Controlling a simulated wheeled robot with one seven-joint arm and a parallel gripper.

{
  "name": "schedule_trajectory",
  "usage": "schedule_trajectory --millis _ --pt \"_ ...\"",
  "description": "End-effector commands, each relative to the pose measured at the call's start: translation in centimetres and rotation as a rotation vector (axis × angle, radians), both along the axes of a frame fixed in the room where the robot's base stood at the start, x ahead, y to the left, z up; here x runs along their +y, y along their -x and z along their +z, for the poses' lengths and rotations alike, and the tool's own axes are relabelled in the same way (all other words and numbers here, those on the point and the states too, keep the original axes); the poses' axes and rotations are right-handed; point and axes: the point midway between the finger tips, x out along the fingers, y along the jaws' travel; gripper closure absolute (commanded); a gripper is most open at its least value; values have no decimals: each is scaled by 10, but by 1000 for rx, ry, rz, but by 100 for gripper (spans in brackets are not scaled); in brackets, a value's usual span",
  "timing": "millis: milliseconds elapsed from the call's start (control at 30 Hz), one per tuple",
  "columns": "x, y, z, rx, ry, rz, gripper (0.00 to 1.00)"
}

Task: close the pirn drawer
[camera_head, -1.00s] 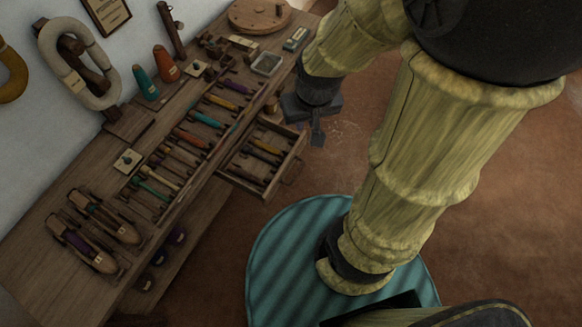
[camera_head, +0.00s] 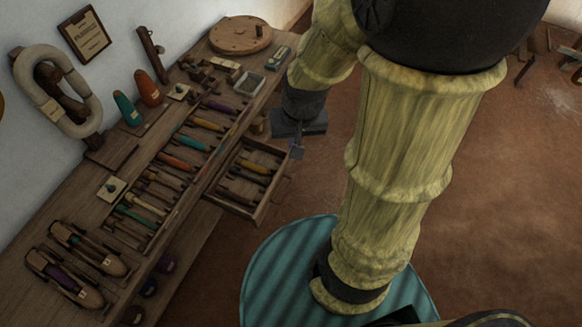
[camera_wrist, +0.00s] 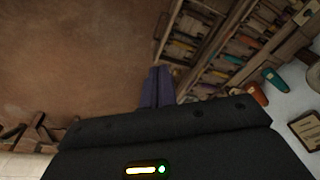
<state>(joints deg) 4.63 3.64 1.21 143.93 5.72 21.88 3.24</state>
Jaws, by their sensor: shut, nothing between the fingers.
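The pirn drawer (camera_head: 233,206) stands pulled out from the front of the wooden bench, with several pirns lying in it, one of them yellow. In the wrist view the drawer (camera_wrist: 177,62) shows beyond the fingers, at the upper middle. My gripper (camera_head: 297,151) is at the outer far corner of the drawer, pointing down, with its fingers shut and empty. In the wrist view the shut fingers (camera_wrist: 158,88) appear as a purple-grey pair just left of the drawer's edge. I cannot tell whether they touch the drawer.
The bench top (camera_head: 85,200) holds a rack of coloured pirns, two shuttles (camera_head: 62,278), cones (camera_head: 149,88) and a round wooden disc (camera_head: 241,34). A teal striped round mat (camera_head: 275,270) lies on the floor in front. The brown floor at right is mostly clear.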

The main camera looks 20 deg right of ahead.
Motion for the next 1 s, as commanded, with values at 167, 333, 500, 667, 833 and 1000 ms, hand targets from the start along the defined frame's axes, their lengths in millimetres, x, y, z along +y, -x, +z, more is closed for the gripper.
schedule_trajectory --millis 167,333,500,667,833,1000 --pt "-20 -20 -74 79 -126 -333 100" --pt "-39 -40 -129 147 -266 -653 100" --pt "-62 -62 -184 211 -420 -969 100" --pt "-88 -83 -235 269 -583 -1259 100" --pt "-123 -105 -288 328 -780 -1558 100" --pt "-161 -124 -331 378 -982 -1814 100"
